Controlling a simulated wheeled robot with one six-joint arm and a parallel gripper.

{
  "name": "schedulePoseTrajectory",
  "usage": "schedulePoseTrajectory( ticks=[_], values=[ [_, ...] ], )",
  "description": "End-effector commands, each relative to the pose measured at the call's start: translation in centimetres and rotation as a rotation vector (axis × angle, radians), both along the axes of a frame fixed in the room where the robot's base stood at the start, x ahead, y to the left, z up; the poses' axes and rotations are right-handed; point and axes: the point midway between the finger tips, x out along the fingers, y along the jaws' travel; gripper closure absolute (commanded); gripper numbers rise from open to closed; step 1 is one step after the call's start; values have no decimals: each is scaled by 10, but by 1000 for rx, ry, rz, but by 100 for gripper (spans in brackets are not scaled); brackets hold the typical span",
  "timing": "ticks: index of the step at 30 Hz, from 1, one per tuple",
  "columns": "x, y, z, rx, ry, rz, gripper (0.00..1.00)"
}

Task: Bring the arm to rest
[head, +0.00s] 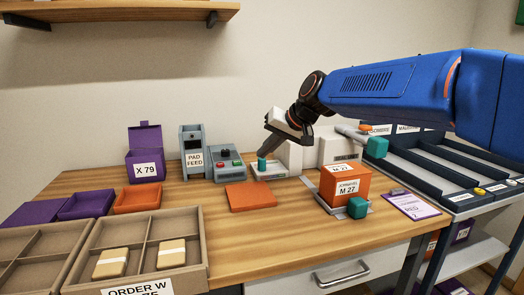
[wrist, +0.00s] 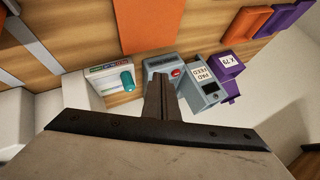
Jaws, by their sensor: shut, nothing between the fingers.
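My blue arm (head: 390,88) reaches in from the right over the table. My gripper (head: 264,152) points down and left, its fingertips just above a teal knob (head: 262,164) at the back middle of the table. I cannot tell from the head view whether it touches the knob. In the wrist view my gripper (wrist: 163,80) is shut and empty, its fingers in front of the grey button box (wrist: 165,66), and the teal knob (wrist: 127,80) stands apart to their left.
The pad feed unit (head: 194,152) and a purple X 79 box (head: 147,160) stand left of my gripper. An orange M 27 box (head: 343,187) and a press with a teal-ended lever (head: 376,148) stand right. An orange pad (head: 250,196) lies in front. A shelf (head: 120,14) hangs upper left.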

Motion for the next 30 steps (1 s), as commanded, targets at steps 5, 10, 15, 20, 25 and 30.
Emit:
schedulePoseTrajectory(
  ticks=[5, 10, 15, 20, 25, 30],
  values=[
    [-25, -27, -6, -36, 2, -14, 100],
    [-58, -62, -18, -85, 7, -34, 100],
    [-110, -112, -40, -161, 20, -65, 100],
    [-164, -156, -68, -236, 35, -96, 100],
    [-222, -198, -102, -315, 55, -129, 100],
    [-280, -235, -141, -394, 81, -162, 100]
  ],
)
